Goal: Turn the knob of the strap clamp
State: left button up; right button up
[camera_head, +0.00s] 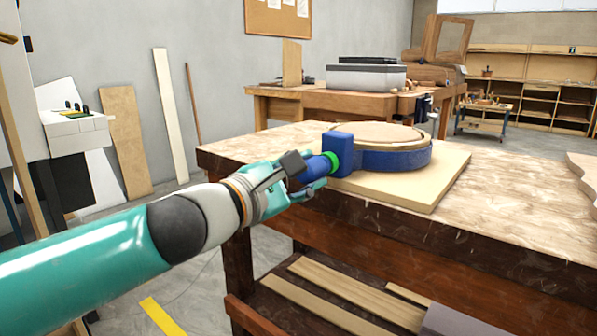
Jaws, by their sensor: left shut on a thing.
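The strap clamp (393,159) is a dark blue band around a round wooden form (378,134). It lies on a pale wooden board (428,186) on the workbench. A blue block (339,148) sits at its left side, with a green ring (331,162) and a blue knob (317,167) pointing left towards my arm. My left gripper (312,170) comes in from the left and is shut on the knob, with its fingers around it. The fingers partly cover the knob. My right gripper is not in view.
The workbench top (510,210) is clear to the right of the board, except for a wooden piece (584,172) at the right edge. Planks (345,290) lie on the shelf below. A second bench (290,92) stands behind.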

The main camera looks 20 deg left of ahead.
pick_arm(q)
jog(key=shift+f, duration=0.15)
jog(key=o, duration=1.2)
jog(key=shift+w, duration=0.1)
jog(key=shift+c, duration=0.2)
jog(key=shift+s+a, duration=0.15)
jog(key=shift+s, duration=0.3)
jog(key=v, duration=1.1)
